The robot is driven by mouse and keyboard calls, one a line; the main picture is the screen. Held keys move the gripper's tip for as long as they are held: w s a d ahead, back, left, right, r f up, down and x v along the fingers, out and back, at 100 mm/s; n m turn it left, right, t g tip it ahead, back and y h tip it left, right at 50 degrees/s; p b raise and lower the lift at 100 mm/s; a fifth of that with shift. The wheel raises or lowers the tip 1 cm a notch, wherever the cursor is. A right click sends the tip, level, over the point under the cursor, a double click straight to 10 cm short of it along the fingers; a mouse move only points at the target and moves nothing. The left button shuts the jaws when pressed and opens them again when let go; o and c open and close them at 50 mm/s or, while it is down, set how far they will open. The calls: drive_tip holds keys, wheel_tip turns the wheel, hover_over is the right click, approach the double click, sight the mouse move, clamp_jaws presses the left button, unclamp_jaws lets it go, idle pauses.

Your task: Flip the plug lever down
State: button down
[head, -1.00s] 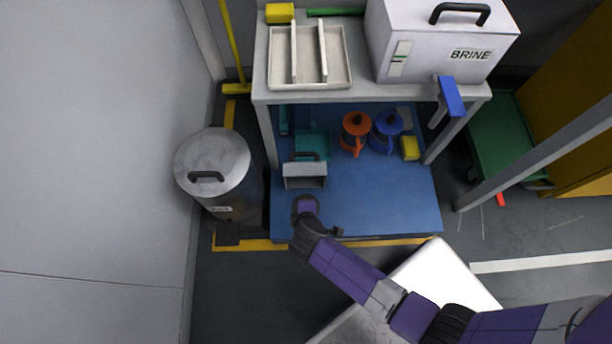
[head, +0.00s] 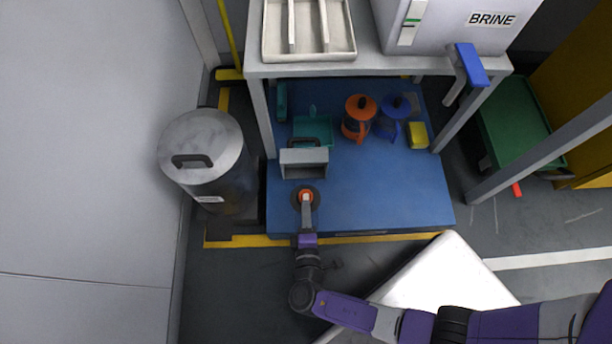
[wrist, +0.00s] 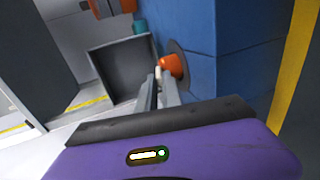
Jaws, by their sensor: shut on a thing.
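The plug is a dark round disc with an orange part (head: 306,195) on the blue deck near its front edge, below the grey bin. In the wrist view the orange part (wrist: 174,65) stands out from the dark disc. My gripper (head: 306,203) reaches it from the front. In the wrist view my gripper (wrist: 160,84) has its fingers close together, with a small pale piece at the tips, beside the orange part. This piece appears to be the plug lever (wrist: 158,72); the fingers hide most of it.
A grey open bin (head: 304,163) stands just behind the plug. Orange (head: 358,117) and blue (head: 392,128) jugs stand further back. A metal drum (head: 205,160) is at left. The table (head: 375,66) with the BRINE box (head: 450,25) overhangs the deck.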

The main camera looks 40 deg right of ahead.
drive_tip(key=shift+s+a+f+t+h, duration=0.2)
drive_tip(key=shift+f+t+h, duration=0.15)
drive_tip(key=shift+f, duration=0.2)
drive_tip(key=shift+s+a+f+t, duration=0.15)
drive_tip(key=shift+f+t, duration=0.15)
drive_tip(key=shift+f, duration=0.15)
drive_tip(key=shift+s+a+f+t, duration=0.15)
drive_tip(key=shift+f+t, duration=0.1)
drive_tip(key=shift+f, duration=0.15)
drive_tip(key=shift+w+d+r+t+h, duration=0.3)
drive_tip(key=shift+d+r+h, duration=0.15)
drive_tip(key=shift+d+r, duration=0.05)
drive_tip(key=c, duration=1.5)
unclamp_jaws()
drive_tip(key=shift+r, duration=0.1)
drive_tip(key=shift+r, duration=0.1)
drive_tip(key=shift+a, duration=0.1)
